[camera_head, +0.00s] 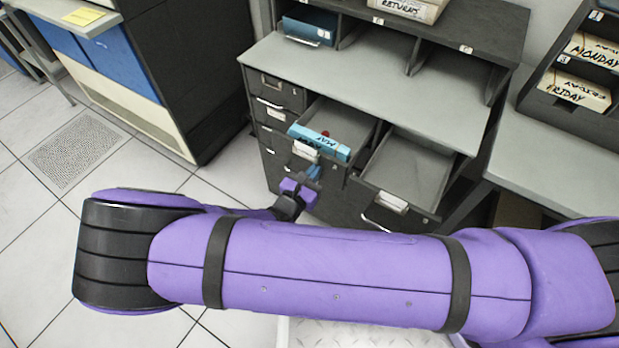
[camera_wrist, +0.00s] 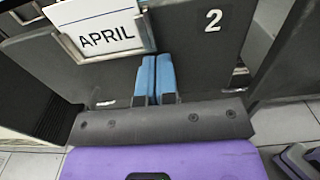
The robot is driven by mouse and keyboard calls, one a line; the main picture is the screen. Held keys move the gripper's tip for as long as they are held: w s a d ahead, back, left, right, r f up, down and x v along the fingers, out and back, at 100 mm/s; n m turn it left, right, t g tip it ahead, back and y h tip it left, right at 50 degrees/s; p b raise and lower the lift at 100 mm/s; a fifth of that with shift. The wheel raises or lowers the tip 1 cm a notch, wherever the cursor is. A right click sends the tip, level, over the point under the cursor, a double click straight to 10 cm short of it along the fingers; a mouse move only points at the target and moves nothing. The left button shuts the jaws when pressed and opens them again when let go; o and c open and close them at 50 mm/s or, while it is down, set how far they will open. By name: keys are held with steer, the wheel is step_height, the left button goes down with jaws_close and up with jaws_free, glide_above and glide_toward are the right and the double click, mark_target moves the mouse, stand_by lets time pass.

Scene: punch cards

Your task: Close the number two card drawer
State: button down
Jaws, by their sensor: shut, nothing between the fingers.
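The number two card drawer (camera_wrist: 205,55) fills the wrist view, with a white "2" and an "APRIL" label card (camera_wrist: 105,32) in a metal holder on its dark front. In the head view this drawer (camera_head: 335,173) is pulled out of the grey cabinet, with a light-blue box or card block (camera_head: 320,141) and a small red item inside. My gripper (camera_head: 314,172) is in front of the drawer face. Its blue fingers (camera_wrist: 157,68) are shut and empty, pointing at the face below the label. I cannot tell whether they touch it.
A second drawer (camera_head: 408,165) stands open and looks empty, to the right. Closed drawers (camera_head: 275,91) are at the left of the cabinet. The grey worktop (camera_head: 370,75) above is mostly clear. Tiled floor (camera_head: 60,215) is open at the left.

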glide_toward(347, 137)
steer(key=w+d+r, duration=0.1)
steer(key=w, duration=0.1)
steer(key=w+d+r, duration=0.2)
steer(key=w, duration=0.1)
steer(key=w+d+r, duration=0.1)
steer(key=w, duration=0.2)
steer(key=shift+d+r, duration=0.25)
steer(key=shift+r, duration=0.05)
steer(key=shift+w+d+r, duration=0.1)
steer(key=shift+w+d, duration=0.1)
steer(key=shift+w, duration=0.05)
